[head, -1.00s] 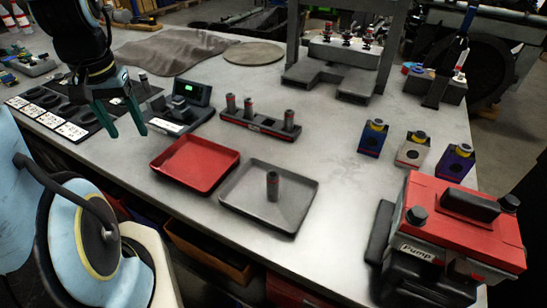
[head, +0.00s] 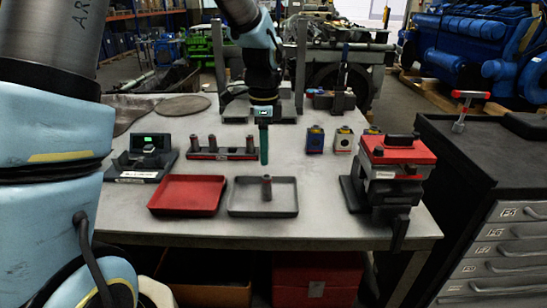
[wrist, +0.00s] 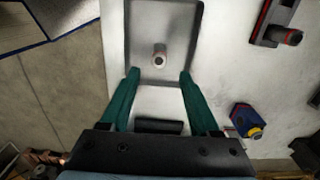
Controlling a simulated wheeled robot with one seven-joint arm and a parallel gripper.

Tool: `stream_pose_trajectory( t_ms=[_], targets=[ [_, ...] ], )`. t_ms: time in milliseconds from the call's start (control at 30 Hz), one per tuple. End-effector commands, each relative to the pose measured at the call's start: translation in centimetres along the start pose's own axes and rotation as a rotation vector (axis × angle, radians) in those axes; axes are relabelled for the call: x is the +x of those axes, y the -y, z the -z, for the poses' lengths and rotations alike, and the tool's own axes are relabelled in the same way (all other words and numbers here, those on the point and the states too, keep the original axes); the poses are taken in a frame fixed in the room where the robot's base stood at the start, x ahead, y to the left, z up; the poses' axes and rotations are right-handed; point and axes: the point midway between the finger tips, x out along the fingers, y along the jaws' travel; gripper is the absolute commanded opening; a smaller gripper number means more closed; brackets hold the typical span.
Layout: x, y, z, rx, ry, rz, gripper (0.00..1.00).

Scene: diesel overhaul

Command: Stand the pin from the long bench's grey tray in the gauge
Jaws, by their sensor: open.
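The pin (head: 267,186) is dark with a reddish band and stands upright in the grey tray (head: 237,208) on the bench. In the wrist view I look down on the pin (wrist: 160,52) inside the grey tray (wrist: 133,40). My gripper (head: 264,158) is above the bench, behind the tray in the head view. In the wrist view my gripper (wrist: 160,74) is open and empty, with the pin beyond and between its fingertips. A black device with a lit green display (head: 149,140), seemingly the gauge, stands at the bench's left; its socket cannot be made out.
A red tray (head: 187,194) lies left of the grey one. A rack (head: 223,155) with upright pins stands behind the trays. Small blocks (head: 315,140) and a red-topped pump (head: 398,152) are to the right. A drawer cabinet (head: 490,200) stands beyond the bench's right end.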

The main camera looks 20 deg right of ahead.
Motion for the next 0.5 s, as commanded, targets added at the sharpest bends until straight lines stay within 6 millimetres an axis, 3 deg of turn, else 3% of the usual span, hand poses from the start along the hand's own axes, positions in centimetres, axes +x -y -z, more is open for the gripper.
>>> stream_pose_trajectory(
  t_ms=[267, 500],
  targets=[
    [1.1, 0.1, 0.2, 0.014, 0.0, -0.001, 0.62],
    [3.5, 0.0, 0.2, 0.012, 0.0, -0.001, 0.62]
  ],
)
